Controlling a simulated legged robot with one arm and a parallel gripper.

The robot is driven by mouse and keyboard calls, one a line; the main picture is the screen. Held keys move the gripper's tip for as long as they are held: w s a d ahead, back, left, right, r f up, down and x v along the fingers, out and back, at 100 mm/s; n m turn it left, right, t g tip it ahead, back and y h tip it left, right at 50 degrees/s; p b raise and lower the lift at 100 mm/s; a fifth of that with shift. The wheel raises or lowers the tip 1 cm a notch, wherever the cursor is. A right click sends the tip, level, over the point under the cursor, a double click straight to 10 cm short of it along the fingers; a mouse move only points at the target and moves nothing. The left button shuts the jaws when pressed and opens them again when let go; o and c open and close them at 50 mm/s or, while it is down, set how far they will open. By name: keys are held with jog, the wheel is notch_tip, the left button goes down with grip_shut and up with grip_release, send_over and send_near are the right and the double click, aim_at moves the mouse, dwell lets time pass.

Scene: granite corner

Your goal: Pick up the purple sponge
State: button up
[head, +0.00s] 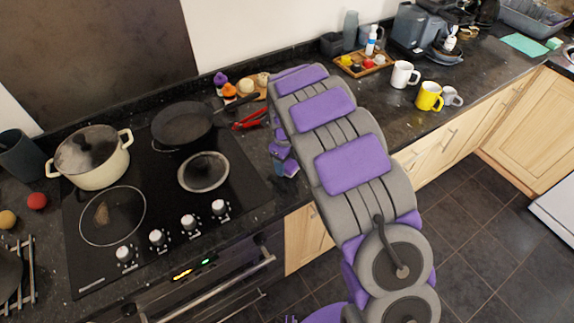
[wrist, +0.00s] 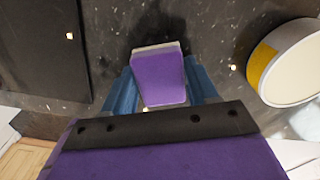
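In the wrist view the purple sponge (wrist: 159,76) lies between the two blue fingers of my gripper (wrist: 160,88), over the dark counter. In the head view my gripper (head: 284,165) is low at the counter, right of the stove, mostly hidden by my arm. The sponge is not visible there.
The black stove (head: 140,262) with a cream pot (head: 92,158) and a dark pan (head: 184,125) is left of my gripper. Red-handled pliers (head: 249,122) lie behind it. A wooden tray (head: 366,68), a white mug (head: 404,75) and a yellow mug (head: 429,97) stand to the right.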

aim_at(289, 171)
jog(key=shift+a, duration=0.2)
jog(key=shift+c, duration=1.4)
jog(key=shift+d, duration=0.65)
jog(key=shift+c, duration=1.4)
jog(key=shift+d+r, duration=0.1)
jog(key=shift+d, duration=0.25)
jog(key=shift+a+r, duration=0.25)
jog(key=r, duration=0.1)
jog(key=a+r+p, duration=0.1)
jog(key=r, duration=0.1)
jog(key=shift+s, duration=0.1)
jog(key=s, duration=0.1)
jog(key=s+d, duration=0.1)
jog(key=s, duration=0.1)
jog(key=shift+r+p, duration=0.2)
jog(key=shift+p, duration=0.2)
jog(key=s, duration=0.4)
jog(key=s+p, duration=0.1)
jog(key=s, duration=0.2)
jog(key=s+a+r, duration=0.1)
jog(key=s, duration=0.3)
jog(key=shift+s+p, duration=0.3)
jog(key=shift+p, duration=0.1)
jog(key=shift+s+d, duration=0.1)
jog(key=shift+s, duration=0.5)
jog(key=shift+a, duration=0.2)
